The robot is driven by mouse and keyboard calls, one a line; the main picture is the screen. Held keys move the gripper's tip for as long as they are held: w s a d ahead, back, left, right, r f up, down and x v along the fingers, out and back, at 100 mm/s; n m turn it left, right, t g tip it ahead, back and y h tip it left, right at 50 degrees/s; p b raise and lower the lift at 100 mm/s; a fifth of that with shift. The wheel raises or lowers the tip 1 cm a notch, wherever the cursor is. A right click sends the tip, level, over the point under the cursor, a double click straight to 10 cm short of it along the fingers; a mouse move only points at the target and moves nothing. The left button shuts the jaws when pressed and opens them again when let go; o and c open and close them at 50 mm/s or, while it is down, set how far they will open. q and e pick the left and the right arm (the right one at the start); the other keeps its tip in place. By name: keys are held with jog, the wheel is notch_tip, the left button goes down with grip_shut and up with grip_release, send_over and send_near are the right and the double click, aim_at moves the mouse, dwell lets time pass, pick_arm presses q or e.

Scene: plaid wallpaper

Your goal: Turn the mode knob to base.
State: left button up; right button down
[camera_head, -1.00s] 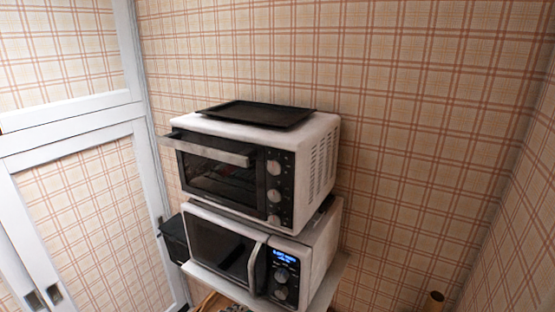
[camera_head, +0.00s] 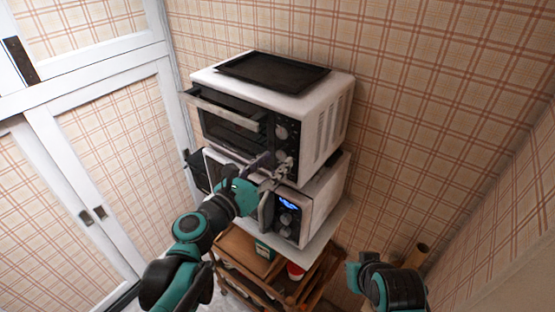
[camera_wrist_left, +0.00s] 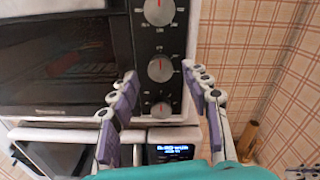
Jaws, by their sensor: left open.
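The toaster oven (camera_head: 329,104) has a dark control panel with knobs in a column. In the left wrist view a top knob (camera_wrist_left: 158,11), a middle knob (camera_wrist_left: 160,69) and a smaller bottom knob (camera_wrist_left: 161,110) show, each with a red mark pointing about straight up. Their labels are too small to read, so I cannot tell which is the mode knob. My left gripper (camera_head: 276,165) is open in front of the lower panel. In the left wrist view its fingers (camera_wrist_left: 159,78) appear on either side of the middle knob, empty. The lower knobs are partly hidden in the head view.
A black tray (camera_head: 272,71) lies on the oven. A microwave (camera_head: 319,200) with a lit display stands below, on a wooden cart (camera_head: 237,244). White-framed doors (camera_head: 113,75) stand at left. Part of my right arm shows at lower right. Plaid walls close in behind and right.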

pick_arm(q)
jog(key=shift+x, duration=0.8)
grip_shut()
